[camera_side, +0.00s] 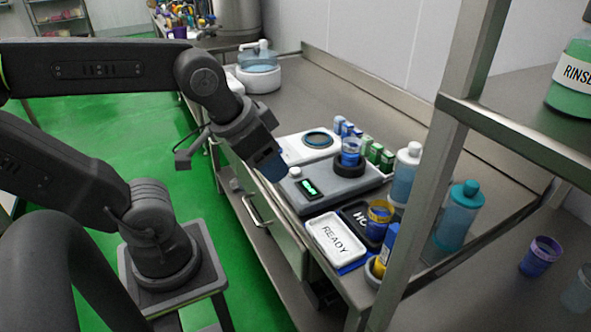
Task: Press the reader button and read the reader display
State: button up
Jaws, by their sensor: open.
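The reader is a grey flat box (340,188) on the steel bench. Its small dark display (308,189) shows green marks too small to read. A pale round button (295,172) sits behind the display, near the box's left end. A clear cup with blue contents (350,152) stands in a black ring (349,168) on the reader's top. My gripper (274,172) is open and points down, just left of the button in the picture. It looks apart from the button, but its height above the bench is hard to judge. Its fingertips are partly hidden.
A white READY tray (335,238) and a dark tray (356,215) lie in front. Bottles (404,175) stand to the right, small blue and green boxes (376,153) behind. A metal post (440,150) crosses the right side.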

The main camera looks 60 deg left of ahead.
grip_shut()
dwell(0.3)
dwell(1.1)
